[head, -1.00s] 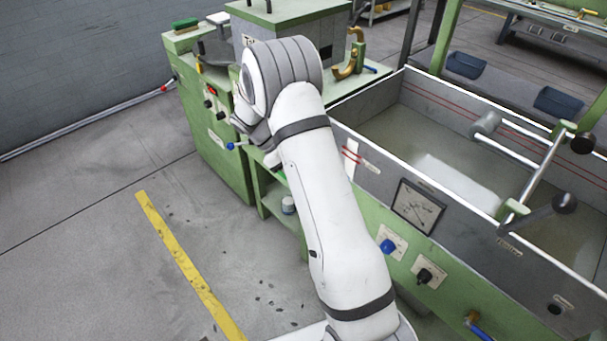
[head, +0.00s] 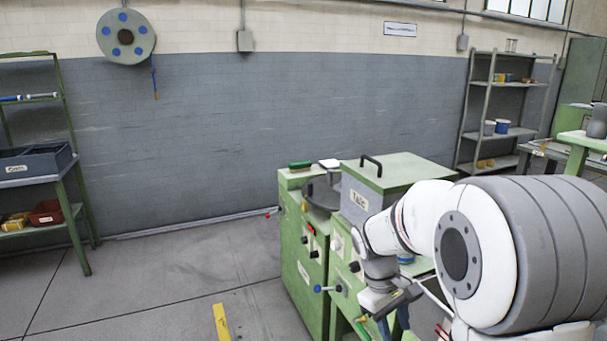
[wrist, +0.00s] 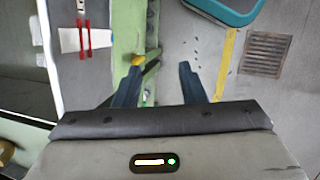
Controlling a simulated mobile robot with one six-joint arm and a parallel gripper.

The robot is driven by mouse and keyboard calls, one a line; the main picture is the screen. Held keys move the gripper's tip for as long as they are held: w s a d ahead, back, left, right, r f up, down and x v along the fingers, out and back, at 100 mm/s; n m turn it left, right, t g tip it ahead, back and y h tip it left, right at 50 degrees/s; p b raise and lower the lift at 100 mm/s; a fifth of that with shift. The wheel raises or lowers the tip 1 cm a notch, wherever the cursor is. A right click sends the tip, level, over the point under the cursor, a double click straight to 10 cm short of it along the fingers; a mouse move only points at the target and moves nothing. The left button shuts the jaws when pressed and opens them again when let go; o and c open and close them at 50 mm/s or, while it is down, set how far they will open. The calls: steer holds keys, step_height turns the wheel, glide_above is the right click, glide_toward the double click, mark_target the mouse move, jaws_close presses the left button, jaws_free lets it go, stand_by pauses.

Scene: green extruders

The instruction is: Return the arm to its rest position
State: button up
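My arm (head: 540,240), white with grey ringed joints, is folded at the lower right of the head view. My gripper (head: 385,322) points down in front of the green machine with the box marked "Talc" (head: 362,200). In the wrist view, the two dark blue fingers of my gripper (wrist: 160,68) stand apart. Nothing shows held between them. Below them lie the machine's green edge (wrist: 128,30) and the grey floor. A yellow-tipped lever (wrist: 138,60) appears near the left finger; I cannot tell the gap.
A green control cabinet (head: 305,245) stands left of my gripper. A shelf rack (head: 40,170) is at far left, another (head: 490,110) at back right. A teal-rimmed container (wrist: 225,12) shows in the wrist view. The floor at left is clear.

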steer(key=s+a+r+m+t+y+p, duration=0.1)
steer(key=s+a+r+m+t+p, duration=0.1)
steer(key=s, duration=0.5)
steer(key=s+a+r+m+t+y+p, duration=0.1)
steer(key=s+r+m+t+y, duration=0.1)
steer(key=s+r+m, duration=0.2)
steer(key=s+r, duration=0.3)
steer(key=s, duration=0.1)
steer(key=shift+a+p, duration=0.35)
steer(key=shift+a, duration=0.05)
steer(key=shift+s, duration=0.25)
